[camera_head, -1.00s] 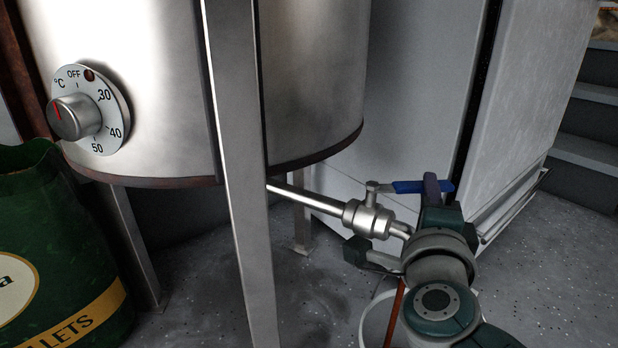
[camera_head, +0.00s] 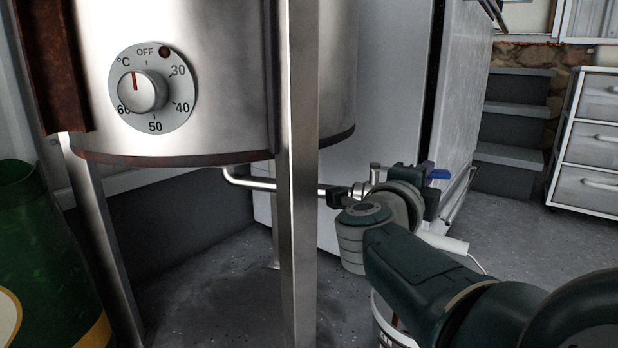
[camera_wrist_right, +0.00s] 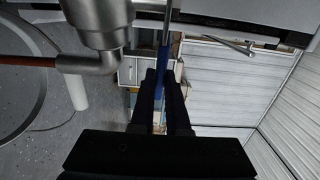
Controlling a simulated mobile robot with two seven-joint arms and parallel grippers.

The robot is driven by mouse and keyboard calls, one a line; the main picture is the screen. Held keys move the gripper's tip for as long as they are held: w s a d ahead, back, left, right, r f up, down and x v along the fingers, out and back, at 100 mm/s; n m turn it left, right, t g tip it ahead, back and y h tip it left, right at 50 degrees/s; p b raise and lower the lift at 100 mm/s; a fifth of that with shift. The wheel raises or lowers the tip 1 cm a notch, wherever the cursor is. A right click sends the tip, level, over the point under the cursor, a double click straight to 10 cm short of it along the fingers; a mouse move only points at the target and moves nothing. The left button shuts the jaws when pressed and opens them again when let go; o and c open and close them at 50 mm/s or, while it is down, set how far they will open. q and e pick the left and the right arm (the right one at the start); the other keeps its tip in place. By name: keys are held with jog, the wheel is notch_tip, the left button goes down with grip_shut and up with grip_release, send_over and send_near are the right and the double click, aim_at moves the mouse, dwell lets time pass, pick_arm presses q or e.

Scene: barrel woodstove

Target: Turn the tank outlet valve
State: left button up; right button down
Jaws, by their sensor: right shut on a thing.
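The steel tank (camera_head: 225,95) stands on legs at the left and middle of the head view. Its outlet pipe (camera_head: 250,184) runs right to the valve (camera_head: 374,174), which is mostly hidden behind my right gripper. The end of the blue lever (camera_head: 438,173) shows just beyond the gripper. In the right wrist view, the metal valve body (camera_wrist_right: 100,20) is at top left and the blue lever (camera_wrist_right: 163,60) runs down between the dark fingers. My right gripper (camera_wrist_right: 163,85) is shut on this lever. My left gripper is not in view.
A temperature dial (camera_head: 145,91) is on the tank front, and a tank leg (camera_head: 301,200) stands left of my right arm. A green pellet bag (camera_head: 35,260) is at left. A white drawer unit (camera_head: 598,140) and steps (camera_head: 515,125) are at back right.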

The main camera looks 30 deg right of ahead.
dwell(0.3)
jog(key=c, duration=1.3)
grip_release()
jog(key=shift+c, duration=0.2)
jog(key=o, duration=0.4)
jog(key=shift+w, duration=0.15)
jog(key=shift+o, duration=0.2)
